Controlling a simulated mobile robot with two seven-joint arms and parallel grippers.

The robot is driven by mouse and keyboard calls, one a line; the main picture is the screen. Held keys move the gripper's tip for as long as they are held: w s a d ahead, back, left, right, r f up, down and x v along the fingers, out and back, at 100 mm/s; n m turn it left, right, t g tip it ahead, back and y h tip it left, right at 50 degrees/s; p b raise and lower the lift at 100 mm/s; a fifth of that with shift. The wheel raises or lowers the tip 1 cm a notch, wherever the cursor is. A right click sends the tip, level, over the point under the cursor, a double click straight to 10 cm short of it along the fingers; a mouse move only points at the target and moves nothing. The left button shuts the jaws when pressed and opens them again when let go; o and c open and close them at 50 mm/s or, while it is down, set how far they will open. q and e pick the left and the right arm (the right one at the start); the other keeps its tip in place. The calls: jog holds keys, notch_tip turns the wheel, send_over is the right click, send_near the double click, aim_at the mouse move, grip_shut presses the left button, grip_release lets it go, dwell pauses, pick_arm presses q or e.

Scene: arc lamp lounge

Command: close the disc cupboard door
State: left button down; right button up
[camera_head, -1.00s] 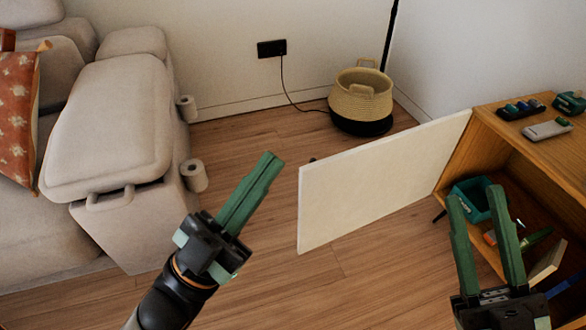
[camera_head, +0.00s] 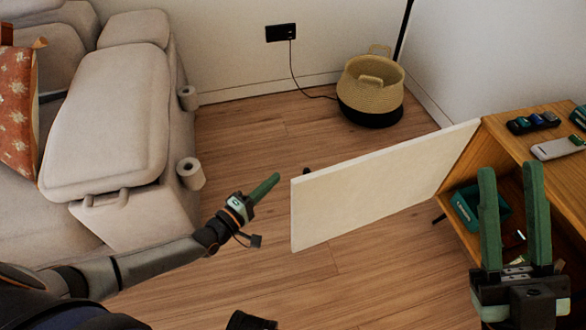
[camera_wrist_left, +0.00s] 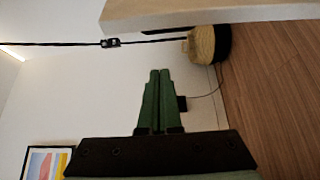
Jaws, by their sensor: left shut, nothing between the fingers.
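The disc cupboard door (camera_head: 385,188) is a pale flat panel standing wide open, its hinge side at the wooden cupboard (camera_head: 470,165). Its free edge points left into the room. My left gripper (camera_head: 266,187) is shut and empty, a little left of the door's free edge and apart from it. In the left wrist view its green fingers (camera_wrist_left: 158,100) are together, and the door's pale edge (camera_wrist_left: 210,12) crosses the top. My right gripper (camera_head: 512,205) has its fingers apart, in front of the cupboard's open compartment, with nothing seen between them.
A teal box (camera_head: 480,207) sits inside the cupboard. Small items, including a white device (camera_head: 558,148), lie on its top. A woven basket (camera_head: 370,90) stands behind the door. A beige sofa (camera_head: 110,120) fills the left. Wooden floor between sofa and door is clear.

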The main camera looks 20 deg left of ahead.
pick_arm(q)
jog(key=w+d+b, duration=0.2)
jog(key=w+d, duration=0.3)
jog(key=shift+d, duration=0.25)
dwell(0.3)
dwell(0.4)
